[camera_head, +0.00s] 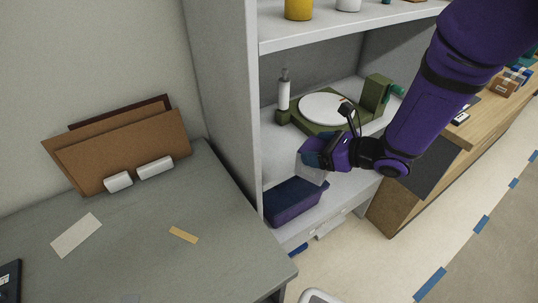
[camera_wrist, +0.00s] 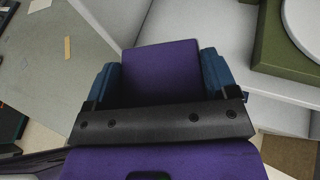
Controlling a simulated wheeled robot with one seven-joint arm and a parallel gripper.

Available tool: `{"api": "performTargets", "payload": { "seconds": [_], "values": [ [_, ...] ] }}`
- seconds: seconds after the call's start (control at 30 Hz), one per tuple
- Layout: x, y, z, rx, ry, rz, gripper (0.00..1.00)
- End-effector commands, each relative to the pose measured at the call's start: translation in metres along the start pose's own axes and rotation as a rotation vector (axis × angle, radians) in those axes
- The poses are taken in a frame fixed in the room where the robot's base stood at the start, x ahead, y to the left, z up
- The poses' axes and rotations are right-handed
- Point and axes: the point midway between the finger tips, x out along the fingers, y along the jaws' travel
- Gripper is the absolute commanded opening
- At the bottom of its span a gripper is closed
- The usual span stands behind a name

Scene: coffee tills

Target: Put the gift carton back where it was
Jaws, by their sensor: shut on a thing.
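My gripper (camera_head: 318,157) is shut on a box with a purple face, which I take to be the gift carton (camera_head: 311,173). In the wrist view the carton's flat purple face (camera_wrist: 160,65) shows between the two blue fingertips (camera_wrist: 160,82). In the head view its pale grey side shows below the fingers. The fingers hide part of the carton.
A green record player (camera_head: 316,127) with a pale disc stands behind my gripper. An upper shelf (camera_head: 345,28) is overhead, with a side panel (camera_head: 228,80) to the left. A grey desk (camera_head: 135,235) is at left. A wooden counter (camera_head: 480,108) with small parcels (camera_head: 505,85) is at right.

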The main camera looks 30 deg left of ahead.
Motion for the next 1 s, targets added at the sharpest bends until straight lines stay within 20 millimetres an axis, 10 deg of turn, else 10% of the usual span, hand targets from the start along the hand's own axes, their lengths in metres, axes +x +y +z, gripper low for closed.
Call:
{"api": "performTargets", "payload": {
  "seconds": [0.6, 1.0],
  "values": [
    [0.122, -0.01, 0.038, -0.002, -0.001, 0.007, 0.46],
    [0.154, -0.013, 0.046, 0.0, 0.0, 0.006, 0.46]
  ]
}}
